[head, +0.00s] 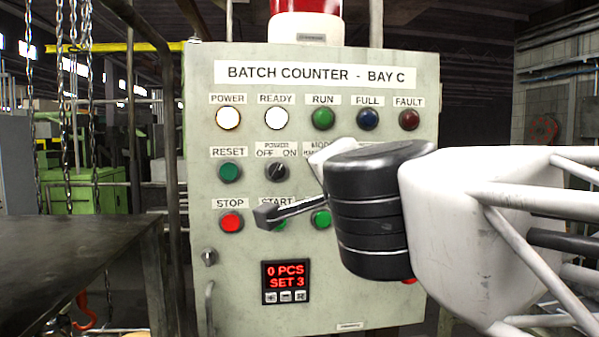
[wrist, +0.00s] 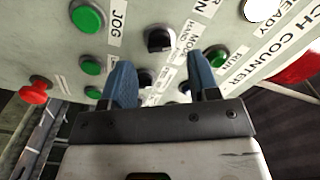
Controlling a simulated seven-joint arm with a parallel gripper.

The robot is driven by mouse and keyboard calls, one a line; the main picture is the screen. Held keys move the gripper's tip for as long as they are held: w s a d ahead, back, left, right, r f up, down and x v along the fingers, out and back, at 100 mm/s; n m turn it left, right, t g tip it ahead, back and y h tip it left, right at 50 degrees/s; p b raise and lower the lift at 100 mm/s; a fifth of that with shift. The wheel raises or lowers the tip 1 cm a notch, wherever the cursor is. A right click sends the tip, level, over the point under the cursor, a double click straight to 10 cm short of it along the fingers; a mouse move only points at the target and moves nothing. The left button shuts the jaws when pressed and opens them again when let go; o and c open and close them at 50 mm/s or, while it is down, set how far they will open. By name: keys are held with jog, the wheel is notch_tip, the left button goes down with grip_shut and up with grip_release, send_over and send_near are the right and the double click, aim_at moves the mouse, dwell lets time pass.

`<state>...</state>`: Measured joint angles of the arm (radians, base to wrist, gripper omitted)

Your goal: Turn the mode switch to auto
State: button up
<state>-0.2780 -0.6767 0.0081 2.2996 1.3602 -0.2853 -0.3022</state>
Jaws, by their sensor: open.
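The mode switch (wrist: 160,40) is a black rotary knob with a MODE label beside it in the wrist view. In the head view my gripper hides the knob, and only part of its label shows. Which way its pointer faces is not clear. My gripper (head: 293,187) is in front of the panel, reaching in from the right. Its two blue fingers (wrist: 158,60) are apart and empty in the wrist view. The mode switch shows just beyond the gap between the fingertips. I see no contact with it.
The grey-green control panel (head: 228,270) carries the power switch (head: 277,171), reset button (head: 229,172), stop button (head: 231,223) and a red counter display (head: 286,282). Another black knob (wrist: 145,78) shows between the fingers. A green JOG button (wrist: 88,17) is nearby. A dark table (head: 70,250) stands left.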

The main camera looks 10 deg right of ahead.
jog(key=shift+w, duration=1.9)
jog(key=c, duration=0.9)
jog(key=shift+m, duration=0.5)
jog(key=m, duration=1.1)
